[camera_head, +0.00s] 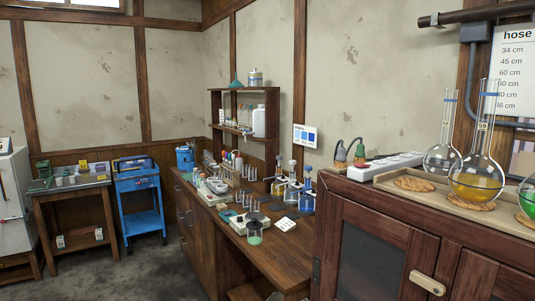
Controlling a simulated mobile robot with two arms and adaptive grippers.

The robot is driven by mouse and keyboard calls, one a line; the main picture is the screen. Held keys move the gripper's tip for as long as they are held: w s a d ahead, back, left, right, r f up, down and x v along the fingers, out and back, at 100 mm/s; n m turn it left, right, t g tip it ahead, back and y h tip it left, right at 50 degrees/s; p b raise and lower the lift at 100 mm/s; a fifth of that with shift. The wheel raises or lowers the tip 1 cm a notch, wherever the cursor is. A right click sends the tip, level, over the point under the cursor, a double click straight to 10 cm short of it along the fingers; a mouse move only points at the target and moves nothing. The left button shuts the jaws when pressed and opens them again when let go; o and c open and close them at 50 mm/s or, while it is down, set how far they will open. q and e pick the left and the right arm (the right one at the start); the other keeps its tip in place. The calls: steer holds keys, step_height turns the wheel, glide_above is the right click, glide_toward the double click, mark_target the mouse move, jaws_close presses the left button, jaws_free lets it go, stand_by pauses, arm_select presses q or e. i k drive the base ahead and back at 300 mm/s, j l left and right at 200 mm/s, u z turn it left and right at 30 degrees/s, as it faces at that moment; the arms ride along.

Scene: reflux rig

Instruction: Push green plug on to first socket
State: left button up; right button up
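A small plug (341,155) with green on it and a dark cable stands near the left end of the cabinet top. A second plug (360,155), showing some green and red, stands just right of it. A white socket strip (384,166) lies on the cabinet top, right of the plugs. Its separate sockets are too small to make out clearly, and I see no plug clearly seated in it. Neither of my grippers is in view.
Right of the strip, a tray (409,193) holds round flasks (475,179) with yellow and green liquid on cork rings. The wooden cabinet (380,218) stands in front. Left of it, a crowded lab bench (281,262) carries bottles and instruments. Open floor (145,272) lies at lower left.

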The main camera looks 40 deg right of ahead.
mark_target(360, 153)
steer(key=i+j+z, duration=0.1)
steer(key=i+z, duration=0.15)
steer(key=i, duration=0.25)
steer(key=i+j+z, duration=0.2)
steer(key=i, duration=0.3)
steer(key=i+j+z, duration=0.25)
steer(key=i, duration=0.25)
steer(key=i+j+z, duration=0.25)
steer(key=z, duration=0.25)
steer(key=i+j+z, duration=0.2)
steer(key=z, duration=0.3)
steer(key=i+j+z, duration=0.15)
steer(key=j+z, duration=1.15)
steer(key=i+j, duration=0.05)
steer(key=j, duration=0.1)
